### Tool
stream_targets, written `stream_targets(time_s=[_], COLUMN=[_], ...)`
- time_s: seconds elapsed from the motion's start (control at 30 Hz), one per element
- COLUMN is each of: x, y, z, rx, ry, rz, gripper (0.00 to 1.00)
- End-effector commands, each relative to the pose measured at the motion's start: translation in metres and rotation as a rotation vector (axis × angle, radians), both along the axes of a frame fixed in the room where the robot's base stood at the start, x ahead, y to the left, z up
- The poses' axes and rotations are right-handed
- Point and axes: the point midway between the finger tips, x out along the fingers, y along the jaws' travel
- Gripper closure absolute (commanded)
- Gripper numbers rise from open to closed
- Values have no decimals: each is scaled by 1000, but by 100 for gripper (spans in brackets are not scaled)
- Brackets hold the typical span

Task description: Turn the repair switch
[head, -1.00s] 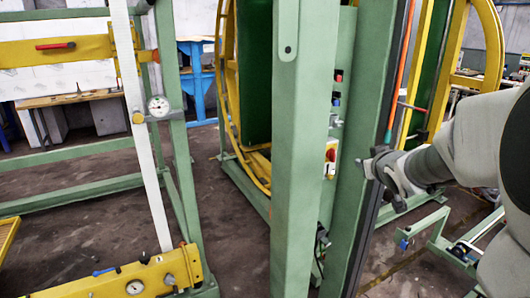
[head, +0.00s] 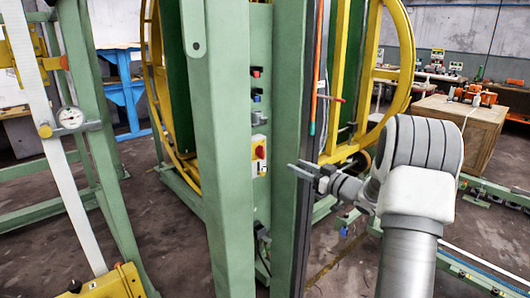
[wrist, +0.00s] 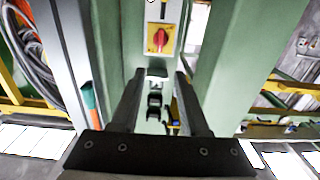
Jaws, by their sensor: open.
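The repair switch is a red rotary knob on a yellow plate. It shows in the head view (head: 260,153) on the panel between two green posts, and in the wrist view (wrist: 159,39) at the top centre. My gripper (head: 302,171) is right of the switch in the head view, just past the right green post. In the wrist view my gripper (wrist: 160,75) has its two dark fingers apart with nothing held. The switch shows beyond the fingertips, a little above the gap between them, and is not touched.
Green posts (head: 225,150) and (head: 291,130) flank the switch panel closely. Smaller buttons (head: 256,98) sit above the switch. A yellow ring frame (head: 405,50) stands behind. A dial gauge (head: 70,117) is at left. A wooden crate (head: 455,120) stands at right.

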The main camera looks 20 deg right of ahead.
Motion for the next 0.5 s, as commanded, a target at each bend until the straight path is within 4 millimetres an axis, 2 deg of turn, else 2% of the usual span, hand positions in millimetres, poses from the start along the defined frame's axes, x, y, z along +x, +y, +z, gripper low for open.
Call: stream_targets(time_s=[0.5], x=[103], y=[43], z=[-1], rx=[-1], ry=[-2], rz=[1], gripper=[55])
